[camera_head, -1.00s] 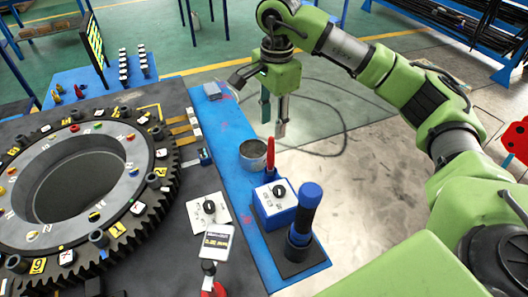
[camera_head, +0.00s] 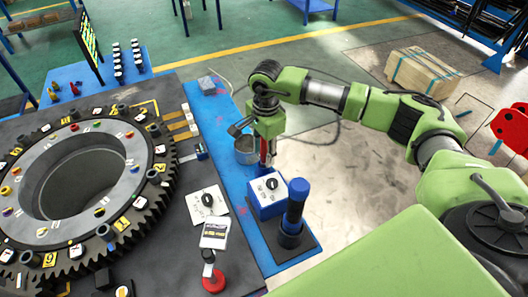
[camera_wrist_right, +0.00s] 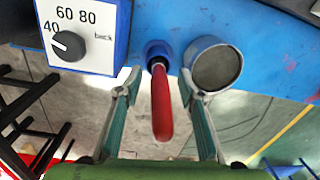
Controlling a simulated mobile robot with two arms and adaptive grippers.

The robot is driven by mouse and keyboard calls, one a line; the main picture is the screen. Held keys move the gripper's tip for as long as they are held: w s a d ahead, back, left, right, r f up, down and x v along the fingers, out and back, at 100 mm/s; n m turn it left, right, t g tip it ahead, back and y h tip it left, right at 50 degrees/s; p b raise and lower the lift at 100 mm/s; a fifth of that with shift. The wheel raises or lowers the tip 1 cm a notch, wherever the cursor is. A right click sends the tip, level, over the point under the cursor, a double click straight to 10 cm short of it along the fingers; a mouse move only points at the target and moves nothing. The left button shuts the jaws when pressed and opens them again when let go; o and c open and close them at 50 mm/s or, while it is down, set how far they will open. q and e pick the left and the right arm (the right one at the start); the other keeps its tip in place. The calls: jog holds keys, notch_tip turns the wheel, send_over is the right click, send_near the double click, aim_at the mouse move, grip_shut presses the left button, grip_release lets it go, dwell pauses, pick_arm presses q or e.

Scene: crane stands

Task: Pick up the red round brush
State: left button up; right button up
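The red round brush (camera_wrist_right: 161,105) stands in a small blue holder on the blue bench edge, its red handle toward the camera in the right wrist view. In the head view the red handle (camera_head: 263,148) is partly hidden by my right gripper (camera_head: 266,160). In the right wrist view my right gripper (camera_wrist_right: 160,80) is open. Its two green fingers stand on either side of the red handle, with gaps on both sides. The brush's lower end is hidden in the holder. My left gripper is not in view.
A grey metal cup (camera_wrist_right: 216,66) stands close right of the brush in the wrist view. A blue-and-white dial box (camera_head: 268,188) is close on the other side. A blue-handled tool (camera_head: 296,205) stands in front. A large toothed ring (camera_head: 150,195) fills the left.

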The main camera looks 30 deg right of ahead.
grip_shut()
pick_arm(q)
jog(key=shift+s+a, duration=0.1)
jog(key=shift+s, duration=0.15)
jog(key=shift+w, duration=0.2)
